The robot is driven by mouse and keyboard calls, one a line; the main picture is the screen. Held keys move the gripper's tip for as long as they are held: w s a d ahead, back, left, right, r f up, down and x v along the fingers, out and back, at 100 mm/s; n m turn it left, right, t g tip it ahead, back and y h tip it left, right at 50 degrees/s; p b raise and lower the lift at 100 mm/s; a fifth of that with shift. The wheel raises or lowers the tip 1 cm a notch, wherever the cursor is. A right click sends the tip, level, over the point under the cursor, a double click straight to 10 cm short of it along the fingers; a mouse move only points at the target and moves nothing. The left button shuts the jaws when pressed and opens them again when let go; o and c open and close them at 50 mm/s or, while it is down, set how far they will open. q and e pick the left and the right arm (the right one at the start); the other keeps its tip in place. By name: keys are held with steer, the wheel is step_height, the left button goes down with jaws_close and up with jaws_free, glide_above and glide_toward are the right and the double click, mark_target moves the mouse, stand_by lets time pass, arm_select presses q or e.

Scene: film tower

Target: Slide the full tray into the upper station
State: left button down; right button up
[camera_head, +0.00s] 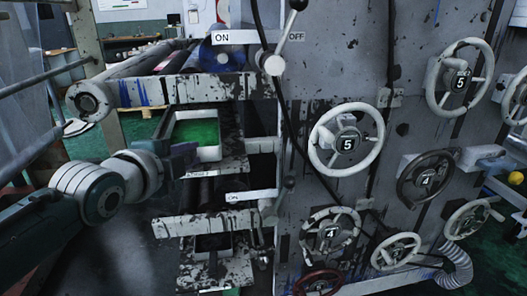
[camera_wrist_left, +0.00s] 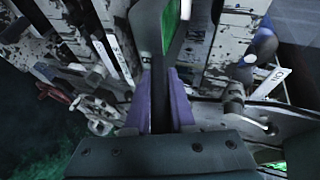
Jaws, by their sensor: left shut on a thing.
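The tray (camera_head: 210,154) is pale-rimmed and holds bright green liquid. In the head view it lies level in the upper station (camera_head: 232,164), below the big rollers, with its near end toward me. My left gripper (camera_head: 184,153) is at the tray's near left corner, shut on the tray's near edge; the exact grip is hard to see. In the left wrist view the purple-padded fingers (camera_wrist_left: 168,98) are close together, with a strip of green liquid visible beyond them. My right gripper is not in view.
A lower station (camera_head: 200,226) sits beneath. To the right stands a grey panel (camera_head: 330,80) with several numbered handwheels and an ON/OFF lever (camera_head: 285,40). A second lever (camera_head: 278,200) is lower. A corrugated hose (camera_head: 455,265) is at the bottom right.

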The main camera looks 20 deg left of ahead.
arm_select(q)
steer(key=w+a+b, duration=0.1)
steer(key=w+b, duration=0.1)
steer(key=w+a+b, duration=0.2)
steer(key=w+b, duration=0.1)
steer(key=shift+w+a+f+b, duration=0.3)
steer(key=shift+f+b, duration=0.05)
steer(key=shift+f, duration=0.05)
steer(key=shift+w+a+b, duration=0.25)
steer(key=shift+w+b, duration=0.35)
steer(key=shift+b, duration=0.15)
steer(key=shift+w+a+r+b, duration=0.1)
steer(key=shift+w+a+b, duration=0.25)
steer(key=shift+w+b, duration=0.15)
steer(key=c, duration=0.7)
jaws_free()
steer(key=shift+s, duration=0.2)
